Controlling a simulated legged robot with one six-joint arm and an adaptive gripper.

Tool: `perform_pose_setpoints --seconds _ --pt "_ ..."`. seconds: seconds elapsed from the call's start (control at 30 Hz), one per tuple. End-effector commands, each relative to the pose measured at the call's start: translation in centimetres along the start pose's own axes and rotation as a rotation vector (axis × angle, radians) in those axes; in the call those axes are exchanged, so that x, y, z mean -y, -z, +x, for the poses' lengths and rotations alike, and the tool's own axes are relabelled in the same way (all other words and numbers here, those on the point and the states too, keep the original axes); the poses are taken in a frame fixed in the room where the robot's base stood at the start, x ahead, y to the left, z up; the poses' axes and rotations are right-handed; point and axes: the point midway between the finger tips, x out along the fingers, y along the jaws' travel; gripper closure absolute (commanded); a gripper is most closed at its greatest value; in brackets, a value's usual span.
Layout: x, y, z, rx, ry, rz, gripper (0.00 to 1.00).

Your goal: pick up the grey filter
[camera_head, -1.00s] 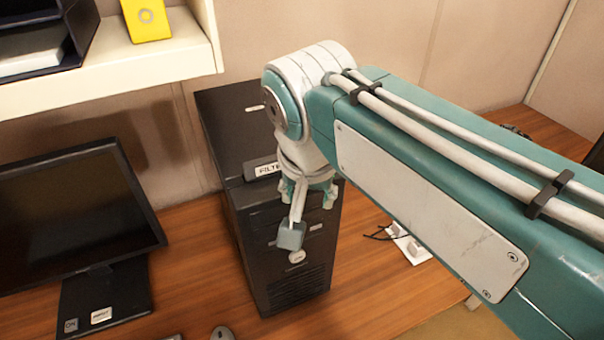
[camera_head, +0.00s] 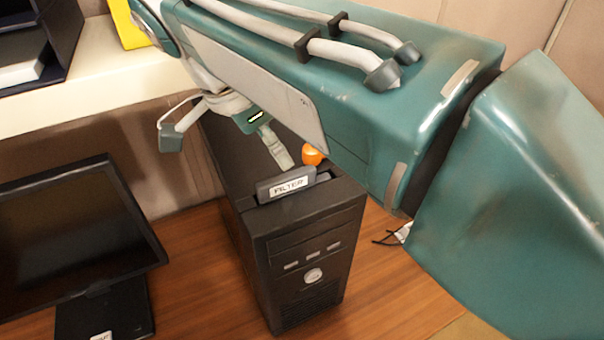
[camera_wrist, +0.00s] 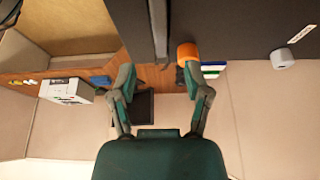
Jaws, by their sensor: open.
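The grey filter (camera_head: 288,187), a flat dark grey block with a white FILTER label, stands upright in a slot in the top of the black computer tower (camera_head: 262,236). In the head view my gripper (camera_head: 225,150) is open, above and to the left of the filter and apart from it. One finger hangs to the left, the other reaches down near the tower's top. In the wrist view my gripper (camera_wrist: 159,82) has its fingers spread with nothing held between them. I cannot tell the filter for sure in that view.
An orange rounded object (camera_head: 312,154) is on the tower top just behind the filter, partly hidden by my arm. A monitor (camera_head: 75,240) stands at the left. A white shelf (camera_head: 95,95) is above.

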Motion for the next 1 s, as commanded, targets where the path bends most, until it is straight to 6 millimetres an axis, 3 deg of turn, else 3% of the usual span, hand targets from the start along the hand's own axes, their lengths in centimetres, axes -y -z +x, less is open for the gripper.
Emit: perform_pose_setpoints --seconds 0.27,0.5,0.83,0.97,1.0 --pt "0.1 -0.1 2.8 -0.002 -0.004 -0.001 0.37" --pt "0.0 0.1 6.3 0.0 -0.003 -0.001 0.37" --pt "0.1 0.1 7.1 0.0 -0.001 -0.002 0.37" --pt "0.1 0.0 7.1 0.0 -0.001 -0.002 0.95" --pt "0.1 0.0 7.1 -0.001 -0.001 -0.002 1.0"
